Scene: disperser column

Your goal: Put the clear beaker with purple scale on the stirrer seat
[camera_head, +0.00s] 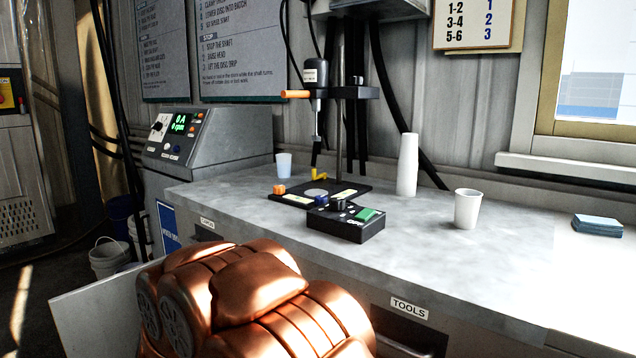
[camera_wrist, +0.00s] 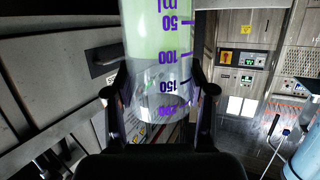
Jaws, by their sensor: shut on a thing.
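The clear beaker with purple scale (camera_wrist: 157,45) fills the upper middle of the wrist view. It has purple marks that read upside down there, and pale green shows through its upper part. My gripper (camera_wrist: 163,92) is shut on it, with a black finger on each side of its wall. In the head view the stirrer stand (camera_head: 339,130) stands on the bench with a black base. A round grey stirrer seat (camera_head: 316,192) on that base is bare. My gripper and the beaker do not show in the head view; my copper-coloured arm covers the lower middle.
A black control box (camera_head: 346,222) with a green button sits in front of the base. A stack of white cups (camera_head: 407,165), a white cup (camera_head: 467,209) and a pale blue cup (camera_head: 284,165) stand on the bench (camera_head: 470,270). A grey console (camera_head: 205,140) stands at left.

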